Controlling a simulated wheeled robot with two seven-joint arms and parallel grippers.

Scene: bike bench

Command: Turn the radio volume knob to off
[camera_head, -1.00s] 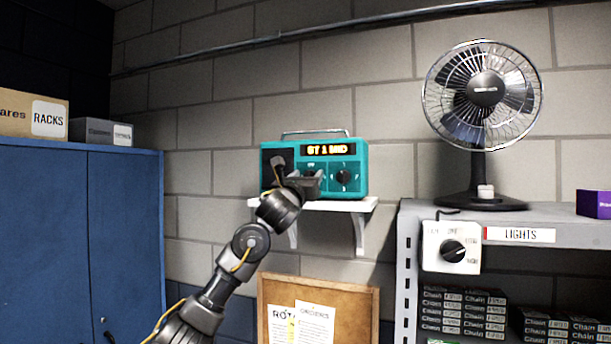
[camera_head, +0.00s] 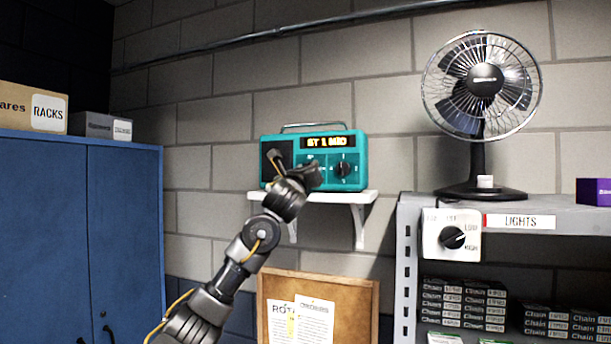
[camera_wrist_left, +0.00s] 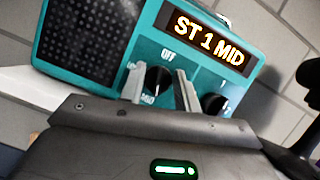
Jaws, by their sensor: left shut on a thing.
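The teal radio (camera_head: 270,178) stands on a white wall shelf, its lit display (camera_head: 325,142) reading "ST 1 MID". In the left wrist view, the black volume knob (camera_wrist_left: 157,80) sits below the display (camera_wrist_left: 208,38), with "OFF" printed above it and "MID" at its lower left. My left gripper (camera_wrist_left: 160,88) has its two grey fingers on either side of this knob and is shut on it. In the head view, my left gripper (camera_head: 312,172) covers the knob. A second black knob (camera_head: 344,169) is to its right. My right gripper is not in view.
The white shelf (camera_head: 345,197) is under the radio, with a corkboard (camera_head: 348,290) below. A fan (camera_head: 483,85) stands on the metal rack (camera_head: 560,211) at right, which carries a separate dial (camera_head: 453,237). A blue cabinet (camera_head: 80,240) fills the left.

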